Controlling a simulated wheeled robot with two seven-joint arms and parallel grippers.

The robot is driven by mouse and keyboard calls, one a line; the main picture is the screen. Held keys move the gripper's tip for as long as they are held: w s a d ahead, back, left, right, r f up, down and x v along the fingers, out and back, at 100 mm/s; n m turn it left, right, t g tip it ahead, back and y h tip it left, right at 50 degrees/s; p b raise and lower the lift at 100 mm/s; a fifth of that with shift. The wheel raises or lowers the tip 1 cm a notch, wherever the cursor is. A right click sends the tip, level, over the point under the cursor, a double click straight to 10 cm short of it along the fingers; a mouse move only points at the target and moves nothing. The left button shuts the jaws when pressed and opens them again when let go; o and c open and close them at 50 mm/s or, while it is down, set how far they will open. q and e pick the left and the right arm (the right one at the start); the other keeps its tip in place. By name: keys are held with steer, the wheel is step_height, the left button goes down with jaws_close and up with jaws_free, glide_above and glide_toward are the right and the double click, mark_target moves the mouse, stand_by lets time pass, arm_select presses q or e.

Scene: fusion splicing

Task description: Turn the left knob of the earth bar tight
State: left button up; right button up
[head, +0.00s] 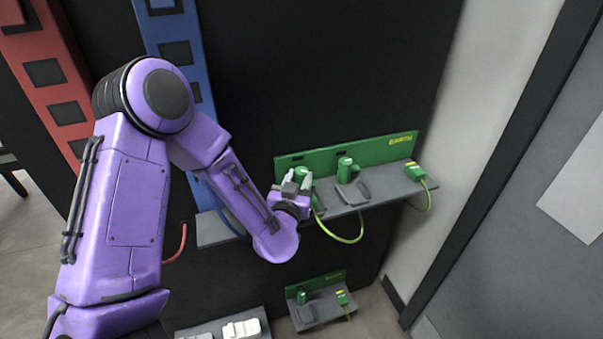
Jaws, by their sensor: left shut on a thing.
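The earth bar (318,156) is a green panel with a yellow label at its right end, fixed on the dark wall above a grey shelf. My left gripper (301,180) is at the left end of the bar, shut on the left green knob (307,183). The gripper's fingers partly hide that knob, so its turn cannot be told. A second green knob (347,169) stands free to the right. A green and yellow plug (416,172) sits at the right end. My right gripper is not in view.
A grey shelf (385,184) runs below the bar, and a green cable (343,240) hangs from it. A smaller green unit (318,284) is lower down. Blue (178,50) and red (45,70) bars stand at the left. A pale wall is at the right.

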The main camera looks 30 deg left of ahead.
arm_select(q)
steer(key=shift+a+m+t+h, duration=0.25)
steer(key=shift+m+h, duration=0.5)
steer(key=shift+h, duration=0.4)
steer(key=shift+a+m+t+h, duration=0.1)
steer(key=shift+m+t+h, duration=0.15)
steer(key=shift+m+h, duration=0.7)
steer(key=shift+r+h, duration=0.1)
steer(key=shift+h, duration=0.2)
steer(key=o, duration=1)
steer(key=shift+o, duration=0.2)
steer(key=shift+d, duration=0.1)
